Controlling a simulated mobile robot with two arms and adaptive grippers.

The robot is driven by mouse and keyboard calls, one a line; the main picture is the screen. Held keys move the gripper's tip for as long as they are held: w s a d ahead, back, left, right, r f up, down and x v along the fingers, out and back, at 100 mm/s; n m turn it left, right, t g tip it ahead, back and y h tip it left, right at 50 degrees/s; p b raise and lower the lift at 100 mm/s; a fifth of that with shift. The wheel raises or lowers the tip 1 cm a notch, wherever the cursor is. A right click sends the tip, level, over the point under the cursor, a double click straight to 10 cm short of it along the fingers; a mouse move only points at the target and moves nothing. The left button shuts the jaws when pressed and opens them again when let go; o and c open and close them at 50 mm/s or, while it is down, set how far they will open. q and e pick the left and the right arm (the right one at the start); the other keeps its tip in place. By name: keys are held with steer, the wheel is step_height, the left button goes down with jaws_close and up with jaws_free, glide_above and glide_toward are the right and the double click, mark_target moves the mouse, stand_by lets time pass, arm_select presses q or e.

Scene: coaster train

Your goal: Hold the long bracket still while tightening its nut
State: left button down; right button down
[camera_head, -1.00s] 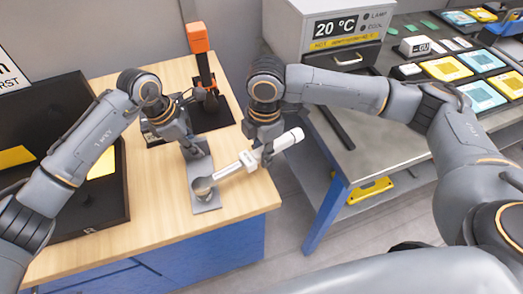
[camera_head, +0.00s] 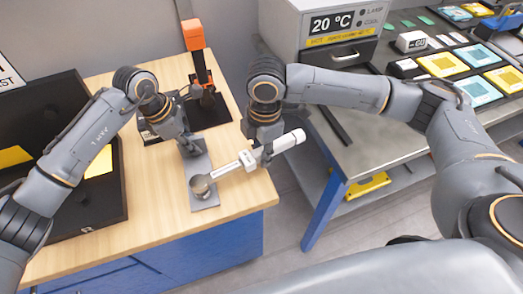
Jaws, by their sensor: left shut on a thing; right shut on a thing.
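The long bracket (camera_head: 204,168) is a grey metal strip lying on the wooden bench near its front right corner. Its nut (camera_head: 201,184) is a round metal piece at the bracket's near end. My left gripper (camera_head: 190,150) is shut on the bracket's far part; its fingertips partly hide that part. My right gripper (camera_head: 262,157) is shut on a wrench (camera_head: 229,169) with a white handle, to the right of the bracket. The wrench slants down to the left, with its head at the nut; I cannot tell how far it encloses the nut.
An orange and black upright device (camera_head: 196,50) stands behind the bracket. An open black case (camera_head: 118,200) lies at the left of the wooden bench (camera_head: 150,225). A grey metal table (camera_head: 385,145) with a temperature box (camera_head: 340,28) stands right, across a floor gap.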

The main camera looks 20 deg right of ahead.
steer(key=shift+s+d+m, duration=0.1)
steer(key=shift+s+m, duration=1.1)
steer(key=shift+s, duration=0.45)
stand_by(1.0)
steer(key=shift+w, duration=0.1)
steer(key=shift+w+n, duration=0.3)
steer(key=shift+r, duration=0.15)
steer(key=shift+r, duration=2.2)
arm_select(q)
steer(key=c, duration=1.3)
jaws_free()
steer(key=shift+o, duration=0.2)
